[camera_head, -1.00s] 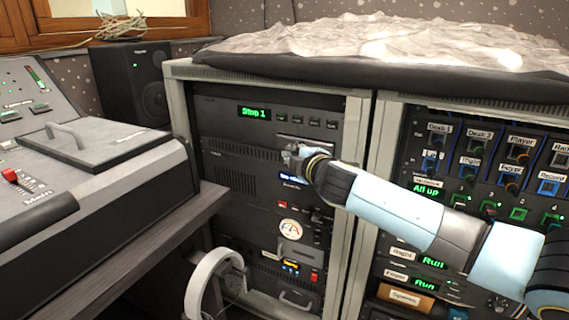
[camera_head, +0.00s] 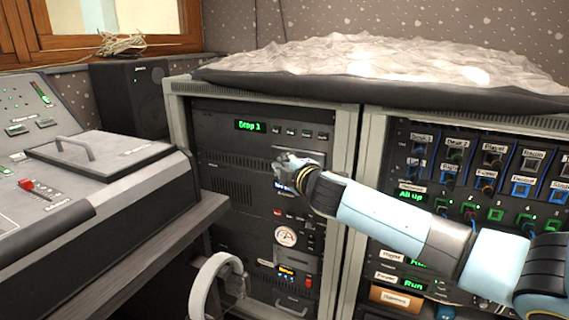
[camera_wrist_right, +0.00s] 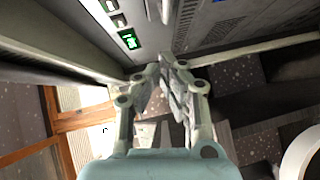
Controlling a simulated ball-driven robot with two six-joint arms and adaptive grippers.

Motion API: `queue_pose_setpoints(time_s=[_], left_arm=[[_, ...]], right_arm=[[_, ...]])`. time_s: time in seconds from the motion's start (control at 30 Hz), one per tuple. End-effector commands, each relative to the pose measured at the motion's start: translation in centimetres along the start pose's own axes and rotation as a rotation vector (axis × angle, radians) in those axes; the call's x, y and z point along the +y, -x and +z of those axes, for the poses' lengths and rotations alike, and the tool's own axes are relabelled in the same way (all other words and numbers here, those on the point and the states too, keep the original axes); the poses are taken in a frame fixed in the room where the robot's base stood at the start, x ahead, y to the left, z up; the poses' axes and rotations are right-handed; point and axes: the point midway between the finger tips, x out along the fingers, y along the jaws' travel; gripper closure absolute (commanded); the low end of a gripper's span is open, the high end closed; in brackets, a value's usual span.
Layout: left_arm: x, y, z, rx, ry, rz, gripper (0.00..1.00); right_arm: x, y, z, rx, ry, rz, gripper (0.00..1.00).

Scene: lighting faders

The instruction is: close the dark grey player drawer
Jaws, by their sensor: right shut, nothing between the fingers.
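The dark grey player unit (camera_head: 225,122) sits near the top of the left rack, with a green display reading like "Stop 1" and a row of small buttons. A paler drawer front (camera_head: 300,152) shows at its lower right, partly hidden by my right gripper. I cannot tell how far the drawer stands out. My right gripper (camera_head: 283,165) is shut and empty at the rack's face, at or just in front of the drawer; contact is unclear. In the right wrist view the closed fingers (camera_wrist_right: 167,72) point at the rack front. My left gripper is not in view.
A right rack (camera_head: 480,190) with labelled buttons stands beside it, behind my arm. A covered slab (camera_head: 390,65) lies on top. A mixing desk (camera_head: 110,180) stands at the left, with a white curved object (camera_head: 205,285) below. The rack's lower front has other units.

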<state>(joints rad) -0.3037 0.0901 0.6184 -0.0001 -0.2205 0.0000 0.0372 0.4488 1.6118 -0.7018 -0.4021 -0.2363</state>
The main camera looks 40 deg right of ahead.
Motion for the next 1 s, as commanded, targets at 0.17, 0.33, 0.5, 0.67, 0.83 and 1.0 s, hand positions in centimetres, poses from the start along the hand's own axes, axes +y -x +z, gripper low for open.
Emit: queue_pose_setpoints(time_s=[0.17, 0.33, 0.5, 0.67, 0.83, 1.0], left_arm=[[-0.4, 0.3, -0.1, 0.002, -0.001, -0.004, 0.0], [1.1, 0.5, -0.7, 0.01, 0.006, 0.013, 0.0], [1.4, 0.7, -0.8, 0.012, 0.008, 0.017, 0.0], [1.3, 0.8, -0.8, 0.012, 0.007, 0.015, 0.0], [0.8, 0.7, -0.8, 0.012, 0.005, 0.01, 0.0], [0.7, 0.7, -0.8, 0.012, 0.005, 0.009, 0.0]], right_arm=[[0.0, 2.5, 0.0, 0.001, 0.002, -0.001, 1.0], [-0.1, 5.4, 0.0, 0.001, 0.003, -0.002, 1.0], [-0.1, 8.0, 0.0, 0.0, 0.002, -0.002, 1.0], [-0.1, 9.0, 0.0, 0.0, 0.001, -0.001, 1.0], [-0.1, 9.1, 0.0, 0.0, 0.0, 0.0, 1.0], [-1.6, 9.5, 0.1, -0.015, -0.02, -0.026, 1.0]])
